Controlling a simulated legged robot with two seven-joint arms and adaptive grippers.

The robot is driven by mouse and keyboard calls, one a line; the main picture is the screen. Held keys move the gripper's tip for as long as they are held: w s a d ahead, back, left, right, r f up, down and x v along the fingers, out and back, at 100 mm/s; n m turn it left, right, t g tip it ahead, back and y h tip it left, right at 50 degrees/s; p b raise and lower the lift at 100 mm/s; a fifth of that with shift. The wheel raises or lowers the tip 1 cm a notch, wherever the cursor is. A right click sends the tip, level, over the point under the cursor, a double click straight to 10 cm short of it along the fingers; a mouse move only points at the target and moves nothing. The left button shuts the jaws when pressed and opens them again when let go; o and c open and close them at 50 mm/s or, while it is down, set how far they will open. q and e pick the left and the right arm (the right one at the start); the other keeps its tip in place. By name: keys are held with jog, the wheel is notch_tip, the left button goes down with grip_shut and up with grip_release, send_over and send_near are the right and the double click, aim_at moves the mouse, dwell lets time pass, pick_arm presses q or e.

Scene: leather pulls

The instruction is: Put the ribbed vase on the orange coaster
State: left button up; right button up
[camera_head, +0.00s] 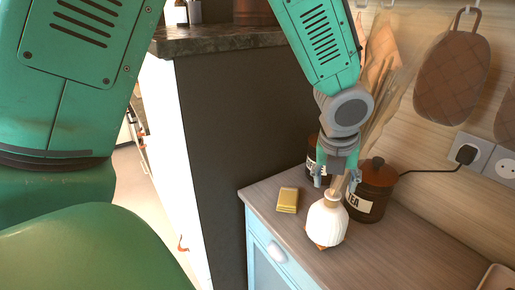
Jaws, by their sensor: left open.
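The white ribbed vase (326,227) stands near the front edge of the wooden counter, with dried stalks (380,92) rising from around its neck. A small piece of the orange coaster (320,246) shows at the lower left of the vase's base. The vase hides the rest of the coaster, and I cannot tell how fully the base rests on it. My left gripper (337,183) points down, open, just above the vase's body, with its fingers on either side of the neck and stalks. I cannot tell if they touch. My right gripper is not in view.
A brown-lidded TEA canister (368,195) stands close right of the vase, with another dark canister (313,158) behind. A yellow block (288,200) lies to the left. A plug (466,153) and woven pads (449,78) are on the wall.

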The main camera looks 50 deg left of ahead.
pick_arm(q)
jog(key=s+d+f+n+g+h, duration=0.1)
jog(key=s+d+f+n, duration=0.1)
jog(key=s+f+n, duration=0.6)
jog(key=s+d+f+n+g+h, duration=0.1)
jog(key=s+f+n, duration=0.35)
jog(key=f, duration=0.75)
jog(key=s+a+f+n, duration=0.2)
jog(key=s+f+n, duration=0.8)
jog(key=s+n, duration=0.3)
jog(key=n, duration=0.3)
jog(key=shift+a+f+g+y, duration=0.15)
jog(key=shift+f+g+y, duration=0.15)
jog(key=shift+g+y, duration=0.1)
jog(key=shift+s+f+n, duration=0.1)
jog(key=shift+n, duration=0.15)
notch_tip(320, 180, down, 9)
jog(key=b, duration=0.9)
jog(key=shift+f, duration=0.2)
